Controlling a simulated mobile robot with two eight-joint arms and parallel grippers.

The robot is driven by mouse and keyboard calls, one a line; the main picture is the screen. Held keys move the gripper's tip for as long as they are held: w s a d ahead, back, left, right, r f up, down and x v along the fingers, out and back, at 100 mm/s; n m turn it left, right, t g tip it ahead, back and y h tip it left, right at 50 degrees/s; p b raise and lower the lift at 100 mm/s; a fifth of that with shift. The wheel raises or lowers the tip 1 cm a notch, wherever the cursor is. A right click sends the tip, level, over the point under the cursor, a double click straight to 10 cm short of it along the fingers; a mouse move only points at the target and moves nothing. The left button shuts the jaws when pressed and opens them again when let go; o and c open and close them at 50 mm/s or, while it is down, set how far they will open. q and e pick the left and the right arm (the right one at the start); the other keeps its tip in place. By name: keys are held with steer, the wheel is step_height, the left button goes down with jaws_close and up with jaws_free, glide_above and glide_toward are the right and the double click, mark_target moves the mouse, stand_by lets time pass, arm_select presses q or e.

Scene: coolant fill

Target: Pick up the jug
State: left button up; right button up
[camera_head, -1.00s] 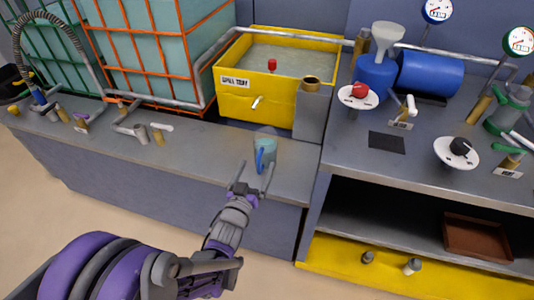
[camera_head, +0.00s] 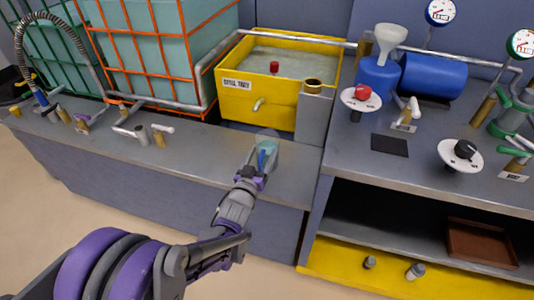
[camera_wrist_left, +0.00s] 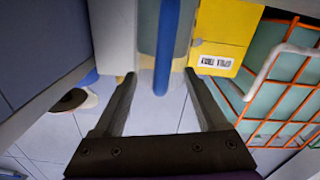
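The jug is a small translucent teal jug (camera_head: 269,147) with a blue handle, standing upright on the grey bench in front of the yellow spill tray. It also shows in the left wrist view (camera_wrist_left: 148,28), with its blue handle (camera_wrist_left: 166,50) facing me. My left gripper (camera_head: 260,163) is open at the jug's near side. In the left wrist view its fingers (camera_wrist_left: 160,76) stand apart, one on each side of the handle's lower part, with gaps to both. The fingers partly hide the jug in the head view. My right gripper is not in view.
The yellow spill tray (camera_head: 230,98) and a grey block (camera_head: 312,118) stand just behind the jug. The bench (camera_head: 210,150) left of the jug is clear up to some valve fittings (camera_head: 145,134). A higher counter (camera_head: 350,160) with gauges and valves stands at right.

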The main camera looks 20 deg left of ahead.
arm_select(q)
jaws_close()
stand_by(1.1)
